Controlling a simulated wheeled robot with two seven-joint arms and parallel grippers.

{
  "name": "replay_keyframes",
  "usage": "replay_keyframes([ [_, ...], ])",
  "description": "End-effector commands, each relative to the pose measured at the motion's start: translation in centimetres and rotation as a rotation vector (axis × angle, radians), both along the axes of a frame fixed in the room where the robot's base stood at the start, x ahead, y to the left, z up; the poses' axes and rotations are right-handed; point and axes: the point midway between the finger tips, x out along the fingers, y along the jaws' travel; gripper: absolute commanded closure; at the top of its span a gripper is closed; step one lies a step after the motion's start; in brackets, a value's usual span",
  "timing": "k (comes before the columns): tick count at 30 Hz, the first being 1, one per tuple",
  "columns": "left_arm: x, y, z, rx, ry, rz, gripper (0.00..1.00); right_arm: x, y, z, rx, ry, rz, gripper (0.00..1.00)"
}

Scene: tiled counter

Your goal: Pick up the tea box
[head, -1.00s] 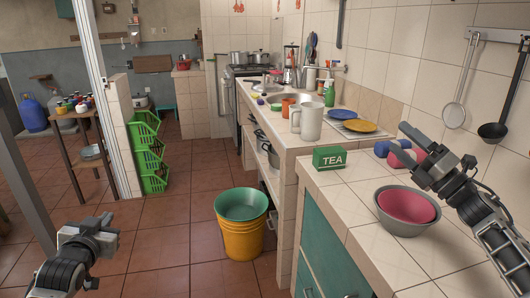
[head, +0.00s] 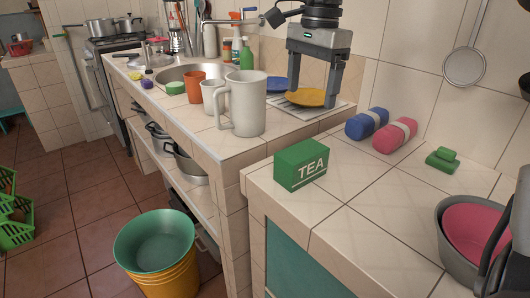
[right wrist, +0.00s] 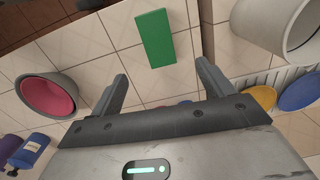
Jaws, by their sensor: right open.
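The green tea box (head: 301,164), with white TEA lettering, stands near the front left corner of the tiled counter (head: 385,222). My right gripper (head: 312,97) is open and empty, pointing down. It appears above and behind the box in the head view, apart from it. In the right wrist view the box (right wrist: 155,38) shows as a plain green face beyond the open fingertips (right wrist: 162,72), not between them. My left gripper is not in view.
A white pitcher (head: 246,105) stands behind the box on the adjoining counter, near a yellow plate (head: 305,98). Blue (head: 366,124) and pink (head: 395,136) rolls lie to the right. A grey bowl (head: 450,248) holds a pink one (head: 478,232). Tiles around the box are clear.

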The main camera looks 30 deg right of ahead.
Motion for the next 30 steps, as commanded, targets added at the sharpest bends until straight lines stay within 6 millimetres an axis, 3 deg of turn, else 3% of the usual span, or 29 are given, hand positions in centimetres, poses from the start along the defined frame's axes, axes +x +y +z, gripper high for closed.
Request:
replay_keyframes([
  [5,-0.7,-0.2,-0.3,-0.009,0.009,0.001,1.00,-0.1,0.7,-2.0,-0.043,0.035,0.041,0.20],
  [15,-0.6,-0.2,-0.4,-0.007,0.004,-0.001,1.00,-0.1,0.7,-8.9,-0.039,0.031,0.038,0.20],
  [25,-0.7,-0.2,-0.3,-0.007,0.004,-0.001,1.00,-0.2,0.7,-11.7,-0.039,0.031,0.036,0.20],
  [30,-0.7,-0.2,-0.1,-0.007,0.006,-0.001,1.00,-0.5,0.9,-14.3,-0.039,0.032,0.037,0.20],
])
